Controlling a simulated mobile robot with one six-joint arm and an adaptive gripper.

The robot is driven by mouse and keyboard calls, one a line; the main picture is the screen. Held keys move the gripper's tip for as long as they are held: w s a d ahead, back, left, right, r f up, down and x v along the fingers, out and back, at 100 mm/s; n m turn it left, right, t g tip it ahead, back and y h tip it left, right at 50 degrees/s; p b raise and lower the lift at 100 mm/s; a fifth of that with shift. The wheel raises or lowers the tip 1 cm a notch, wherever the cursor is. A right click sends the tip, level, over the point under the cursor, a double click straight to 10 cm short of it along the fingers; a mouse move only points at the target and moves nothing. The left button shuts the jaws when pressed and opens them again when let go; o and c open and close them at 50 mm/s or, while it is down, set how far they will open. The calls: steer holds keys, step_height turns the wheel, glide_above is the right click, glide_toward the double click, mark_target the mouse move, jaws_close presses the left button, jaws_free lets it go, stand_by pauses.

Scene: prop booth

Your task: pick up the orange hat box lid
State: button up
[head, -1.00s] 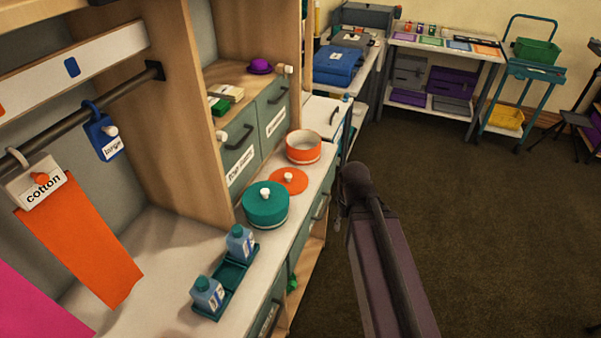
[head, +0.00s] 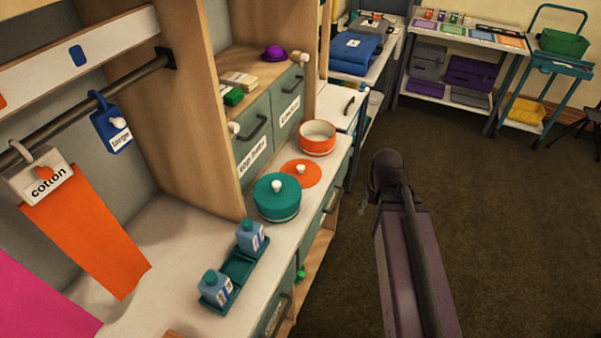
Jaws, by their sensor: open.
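The orange hat box lid (head: 301,174) is a flat round disc with a pale knob. It lies on the white counter, between the teal round box with its lid on (head: 277,197) and the open orange round box (head: 317,138). Its near left edge is partly hidden by the teal box. My arm rises from the bottom of the head view, right of the counter and apart from the lid. I cannot make out my gripper; a small grey part shows beside the arm's end, too small to identify.
Two blue bottles (head: 251,237) stand in a teal tray (head: 240,264) nearer on the counter (head: 180,235). Drawers (head: 255,140) and a wooden upright flank the counter's back. Orange cloth (head: 85,235) hangs at left. Brown floor (head: 500,220) is open at right.

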steer(key=w+a+r+m+p, duration=0.1)
steer(key=w+a+r, duration=0.1)
steer(key=w+a, duration=0.4)
steer(key=w+a+r+p, duration=0.15)
steer(key=w+a, duration=0.25)
steer(key=w, duration=0.4)
steer(key=r+t+p, duration=0.1)
steer(key=r+p, duration=0.1)
glide_above(301, 167)
steer(key=shift+s+a+f+m, duration=0.2)
steer(key=shift+s+a+m, duration=0.05)
steer(key=shift+s+m, duration=0.2)
steer(key=shift+f, duration=0.1)
steer(key=f+b, duration=0.5)
steer(key=w+f+b, duration=0.1)
steer(key=f+b, duration=0.2)
steer(key=shift+d+f, duration=0.1)
steer(key=shift+f, duration=0.1)
steer(key=shift+f, duration=0.1)
step_height(301, 167, down, 4)
steer(key=b, duration=0.4)
steer(key=shift+s+r, duration=0.1)
steer(key=shift+r, duration=0.15)
steer(key=shift+d+f+b, duration=0.1)
steer(key=shift+f+b, duration=0.65)
